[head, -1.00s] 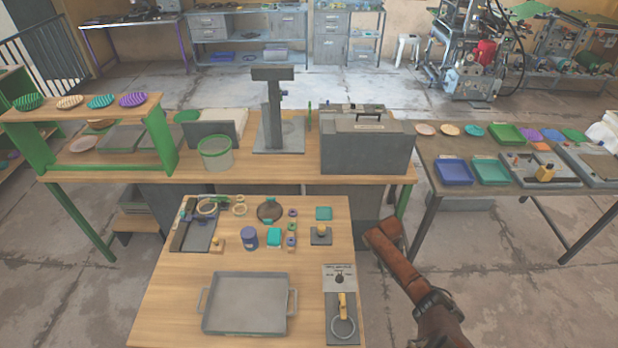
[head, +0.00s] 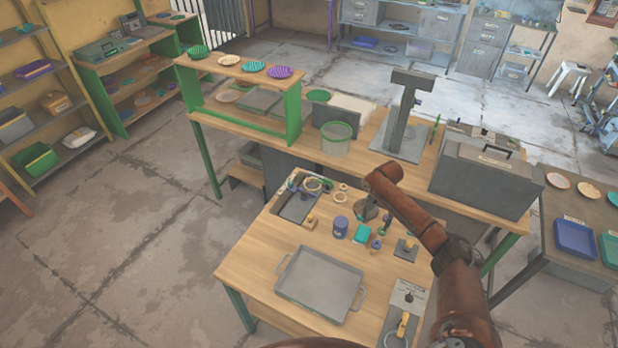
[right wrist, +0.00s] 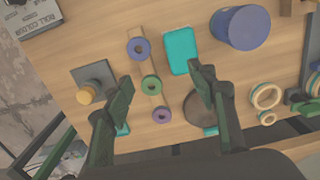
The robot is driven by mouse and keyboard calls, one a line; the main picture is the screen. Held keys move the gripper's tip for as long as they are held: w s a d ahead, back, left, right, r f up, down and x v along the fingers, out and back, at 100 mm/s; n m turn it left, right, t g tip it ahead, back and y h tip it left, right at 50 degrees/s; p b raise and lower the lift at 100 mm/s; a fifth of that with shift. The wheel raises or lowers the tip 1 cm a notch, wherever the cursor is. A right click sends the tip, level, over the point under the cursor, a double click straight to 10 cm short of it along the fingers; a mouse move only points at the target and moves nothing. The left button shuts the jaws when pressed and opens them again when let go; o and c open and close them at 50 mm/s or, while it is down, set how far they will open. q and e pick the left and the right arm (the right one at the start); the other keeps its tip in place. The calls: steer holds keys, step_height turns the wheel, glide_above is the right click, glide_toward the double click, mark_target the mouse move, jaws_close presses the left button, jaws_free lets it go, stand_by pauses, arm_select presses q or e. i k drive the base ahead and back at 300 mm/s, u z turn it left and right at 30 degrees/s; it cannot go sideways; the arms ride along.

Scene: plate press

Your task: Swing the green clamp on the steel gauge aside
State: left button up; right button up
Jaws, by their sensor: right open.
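A grey steel piece (head: 296,207), perhaps the gauge, lies at the far left of the small wooden table. Green parts (head: 326,186) show at its far right end; they are too small to tell which is the clamp or how it sits. The piece is partly in the right wrist view (right wrist: 303,110), at the right edge. My right gripper (head: 375,215) is above the table, right of the steel piece and apart from it. In the right wrist view my right gripper (right wrist: 160,85) is open and empty, its fingers spread over small rings. My left gripper is out of view.
A blue cup (head: 340,227), a teal block (head: 361,234) and a yellow-knobbed plate (head: 405,249) stand nearby. A grey tray (head: 320,283) fills the near part of the table. The bench behind holds a steel stand (head: 403,115) and a grey box (head: 485,180).

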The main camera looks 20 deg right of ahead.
mark_target(328, 183)
steer(key=u, duration=0.1)
steer(key=i, duration=1)
